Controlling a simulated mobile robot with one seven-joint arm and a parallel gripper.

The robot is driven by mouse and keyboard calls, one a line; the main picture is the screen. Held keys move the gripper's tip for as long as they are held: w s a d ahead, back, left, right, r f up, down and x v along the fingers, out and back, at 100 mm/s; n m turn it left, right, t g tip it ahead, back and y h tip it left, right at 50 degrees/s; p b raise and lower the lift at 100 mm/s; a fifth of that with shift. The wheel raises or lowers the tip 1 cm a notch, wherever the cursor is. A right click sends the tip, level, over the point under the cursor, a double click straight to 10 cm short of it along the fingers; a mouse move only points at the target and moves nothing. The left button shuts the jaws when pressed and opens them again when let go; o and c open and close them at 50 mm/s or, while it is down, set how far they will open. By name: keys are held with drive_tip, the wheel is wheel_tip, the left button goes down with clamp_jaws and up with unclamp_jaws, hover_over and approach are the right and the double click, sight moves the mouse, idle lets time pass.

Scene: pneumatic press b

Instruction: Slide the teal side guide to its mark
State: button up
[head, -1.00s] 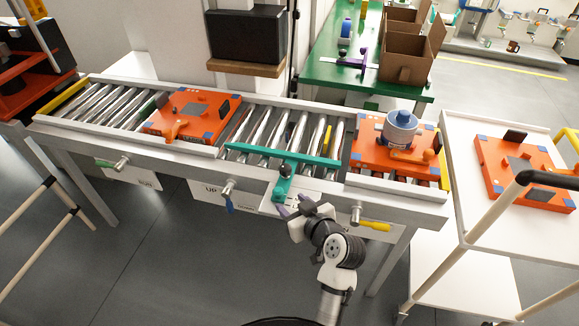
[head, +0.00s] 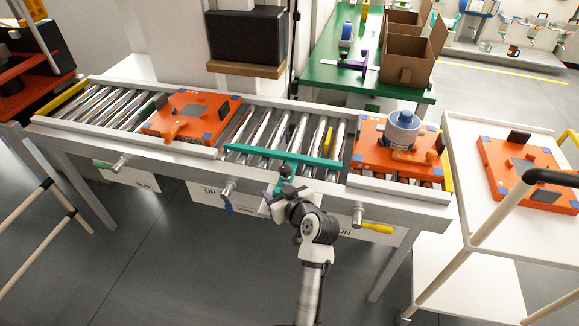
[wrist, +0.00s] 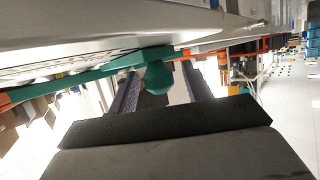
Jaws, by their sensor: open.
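The teal side guide (head: 310,158) is a long bar lying across the front part of the rollers, with a short stem toward the front rail and a dark knob (head: 286,170) on it. My gripper (head: 281,190) is at the front rail by the stem, partly hiding its near end. In the wrist view, the guide (wrist: 75,82) crosses behind my open gripper (wrist: 160,84), and a rounded teal end (wrist: 157,76) shows between the two fingers. I see gaps beside it; contact cannot be told. I cannot make out the mark.
Orange pallets sit on the conveyor left (head: 192,117) and right (head: 375,157) of the guide; the right one carries a blue-grey part (head: 402,128). Blue (head: 228,208) and yellow (head: 377,228) handles hang at the front rail. A white cart (head: 460,190) stands at right.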

drive_tip(key=shift+c, duration=0.3)
drive_tip(key=c, duration=0.9)
drive_tip(key=shift+s, duration=0.2)
drive_tip(key=shift+s+a, duration=0.2)
drive_tip(key=shift+s, duration=0.3)
drive_tip(key=shift+s+a, duration=0.2)
drive_tip(key=shift+s, duration=0.25)
drive_tip(key=o, duration=1)
drive_tip(key=shift+o, duration=0.2)
